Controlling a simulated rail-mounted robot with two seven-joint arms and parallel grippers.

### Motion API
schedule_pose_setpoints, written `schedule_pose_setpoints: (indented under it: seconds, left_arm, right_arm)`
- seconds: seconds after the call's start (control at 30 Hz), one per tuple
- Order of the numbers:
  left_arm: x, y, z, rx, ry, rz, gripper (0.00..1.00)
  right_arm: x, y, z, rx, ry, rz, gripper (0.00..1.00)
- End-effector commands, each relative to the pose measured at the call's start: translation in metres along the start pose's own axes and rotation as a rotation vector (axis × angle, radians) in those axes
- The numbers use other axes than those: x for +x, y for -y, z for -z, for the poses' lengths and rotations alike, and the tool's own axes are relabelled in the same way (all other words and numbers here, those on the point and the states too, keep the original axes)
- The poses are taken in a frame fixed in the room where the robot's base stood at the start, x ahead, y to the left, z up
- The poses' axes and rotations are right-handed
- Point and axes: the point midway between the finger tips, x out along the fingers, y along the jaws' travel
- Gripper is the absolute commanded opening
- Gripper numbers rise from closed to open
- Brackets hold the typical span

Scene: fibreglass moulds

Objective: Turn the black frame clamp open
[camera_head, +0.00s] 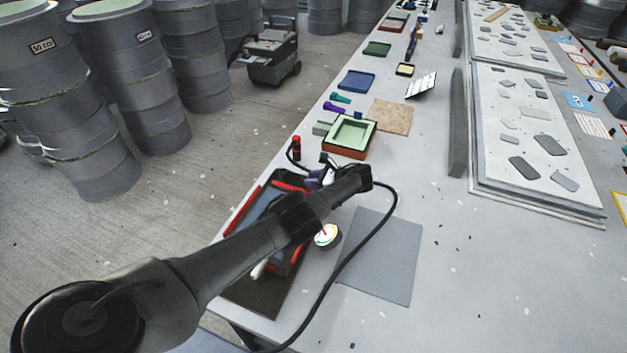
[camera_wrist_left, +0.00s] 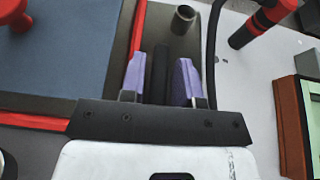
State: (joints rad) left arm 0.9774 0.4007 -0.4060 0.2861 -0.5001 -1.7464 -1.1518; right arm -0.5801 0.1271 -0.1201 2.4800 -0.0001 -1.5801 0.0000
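My left gripper (camera_head: 316,182) is over the far end of a red-edged frame (camera_head: 243,212) with a blue-grey panel, at the left of the table. In the left wrist view its two purple fingers (camera_wrist_left: 160,80) are apart. A narrow black bar (camera_wrist_left: 160,72), which looks like the black frame clamp, stands between them with a small gap on each side. A dark round post (camera_wrist_left: 183,18) is just beyond the fingers. The red frame edge (camera_wrist_left: 137,28) runs close to the left finger. My arm hides much of the frame in the head view. My right gripper is not in view.
A red-and-black handled tool (camera_head: 296,148) and a brown mould with a pale green inside (camera_head: 350,133) lie beyond the gripper. A round dial (camera_head: 327,235) and a grey sheet (camera_head: 380,256) lie right of my arm. A black hose (camera_head: 384,225) loops over the sheet.

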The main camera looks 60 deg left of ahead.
Motion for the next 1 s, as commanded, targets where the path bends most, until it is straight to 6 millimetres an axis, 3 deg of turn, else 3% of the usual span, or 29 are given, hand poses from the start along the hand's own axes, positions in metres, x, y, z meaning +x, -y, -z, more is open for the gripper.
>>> schedule_pose_setpoints:
  seconds: [0.13, 0.47, 0.77, 1.0]
  left_arm:
    - [0.0, 0.0, 0.0, 0.0, 0.0, 0.0, 0.43]
    - [-0.008, 0.0, 0.0, 0.0, -0.001, 0.002, 0.43]
    - [-0.06, 0.0, 0.003, 0.0, -0.002, 0.004, 0.43]
    - [-0.106, 0.001, 0.005, -0.001, -0.002, 0.003, 0.43]
  right_arm:
    - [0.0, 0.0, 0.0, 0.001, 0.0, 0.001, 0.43]
    - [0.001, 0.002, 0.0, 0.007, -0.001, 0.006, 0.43]
    - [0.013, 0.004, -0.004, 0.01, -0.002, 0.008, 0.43]
    - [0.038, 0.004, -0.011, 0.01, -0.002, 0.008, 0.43]
